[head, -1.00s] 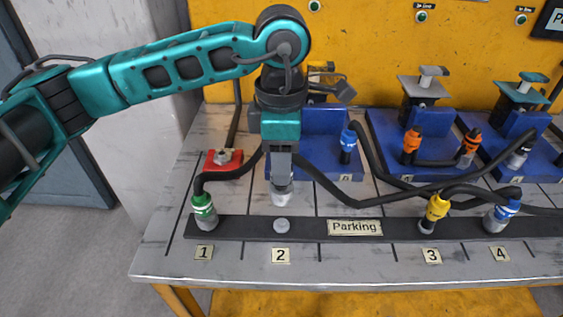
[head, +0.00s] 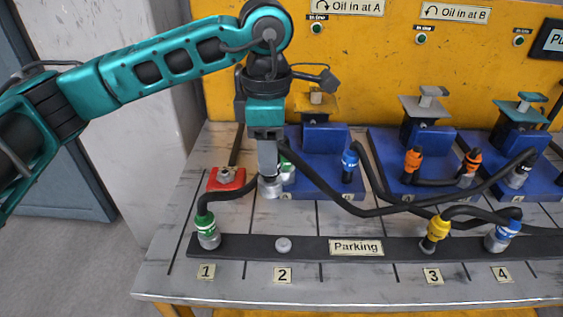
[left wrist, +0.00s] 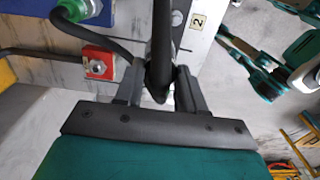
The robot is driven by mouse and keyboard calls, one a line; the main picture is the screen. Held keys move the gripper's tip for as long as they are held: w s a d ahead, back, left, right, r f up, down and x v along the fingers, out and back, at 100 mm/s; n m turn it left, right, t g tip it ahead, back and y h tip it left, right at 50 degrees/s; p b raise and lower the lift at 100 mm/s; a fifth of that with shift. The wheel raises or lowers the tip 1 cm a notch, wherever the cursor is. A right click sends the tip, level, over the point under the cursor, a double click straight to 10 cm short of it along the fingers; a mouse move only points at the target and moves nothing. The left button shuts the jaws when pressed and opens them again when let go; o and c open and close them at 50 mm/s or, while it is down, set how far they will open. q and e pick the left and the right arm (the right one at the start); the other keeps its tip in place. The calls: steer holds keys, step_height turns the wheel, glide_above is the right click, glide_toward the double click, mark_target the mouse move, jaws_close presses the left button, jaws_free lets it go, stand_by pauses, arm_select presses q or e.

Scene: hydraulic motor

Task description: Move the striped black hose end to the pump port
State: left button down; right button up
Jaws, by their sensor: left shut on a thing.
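My left gripper (head: 268,168) is shut on a hose end (head: 271,189) with a pale metal tip, held upright above the table. The fingers hide most of this end, so its stripes cannot be made out. In the left wrist view its black hose (left wrist: 161,45) runs between the fingers of the gripper (left wrist: 160,85). A red block (head: 225,179) with a metal fitting stands just left of the held end; it also shows in the left wrist view (left wrist: 98,63). No label marks it as the pump port. My right gripper is not in view.
A green-banded connector (head: 287,170) stands on the first blue base (head: 325,180), close behind the held end. The parking rail (head: 320,247) holds green (head: 207,231), yellow (head: 437,231) and blue (head: 504,236) hose ends; slot 2 (head: 283,245) is free. Hoses cross the table on the right.

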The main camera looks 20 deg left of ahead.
arm_select(q)
steer(key=w+a+p, duration=0.1)
steer(key=w+a, duration=1)
steer(key=a, duration=0.5)
step_height(320, 180, down, 8)
steer(key=b, duration=0.3)
stand_by(0.4)
steer(key=shift+p, duration=0.35)
stand_by(0.6)
steer(key=shift+f, duration=0.2)
